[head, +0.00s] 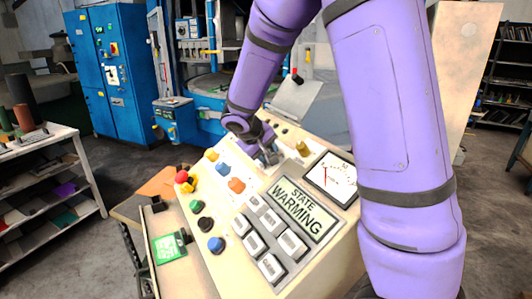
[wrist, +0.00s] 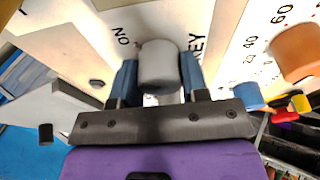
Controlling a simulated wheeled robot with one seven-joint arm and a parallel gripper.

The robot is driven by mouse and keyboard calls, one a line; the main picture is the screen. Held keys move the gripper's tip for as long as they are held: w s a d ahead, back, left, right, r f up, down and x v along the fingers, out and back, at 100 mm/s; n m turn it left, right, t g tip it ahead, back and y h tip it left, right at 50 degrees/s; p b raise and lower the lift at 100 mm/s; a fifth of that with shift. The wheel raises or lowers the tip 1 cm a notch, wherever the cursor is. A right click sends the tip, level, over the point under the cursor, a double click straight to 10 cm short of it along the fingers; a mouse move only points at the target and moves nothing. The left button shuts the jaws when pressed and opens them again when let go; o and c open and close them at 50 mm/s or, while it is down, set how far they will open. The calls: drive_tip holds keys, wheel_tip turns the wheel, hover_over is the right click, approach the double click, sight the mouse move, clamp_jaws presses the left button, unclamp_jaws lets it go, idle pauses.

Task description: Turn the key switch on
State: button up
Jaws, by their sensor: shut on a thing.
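The key switch (wrist: 159,62) shows in the wrist view as a grey round-topped knob on the cream panel. Letters reading KEY and a small ON mark are printed beside it, partly hidden by the knob and fingers. My gripper (wrist: 159,78) has its two blue fingers closed on either side of the knob. In the head view my gripper (head: 268,153) reaches down to the far part of the console's sloped top, and the knob is mostly hidden there. I cannot tell its exact turn angle.
The console carries an orange knob (head: 236,185), a yellow knob (head: 303,149), several push buttons and a dial gauge (head: 332,178). A shelf (head: 50,180) stands left, a blue cabinet (head: 112,70) behind.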

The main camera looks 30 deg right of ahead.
idle(0.4)
drive_tip(key=o, duration=0.9)
drive_tip(key=shift+o, duration=0.2)
drive_tip(key=v, duration=1.1)
drive_tip(key=shift+d, duration=0.1)
drive_tip(key=s+a+r+t+y, duration=0.1)
drive_tip(key=s+r+y, duration=0.2)
drive_tip(key=s, duration=1)
drive_tip(key=s+a+r+t+y, duration=0.1)
drive_tip(key=s+r+y, duration=0.2)
drive_tip(key=s, duration=1.1)
drive_tip(key=shift+r+m+t+y, duration=0.4)
drive_tip(key=shift+y, duration=0.1)
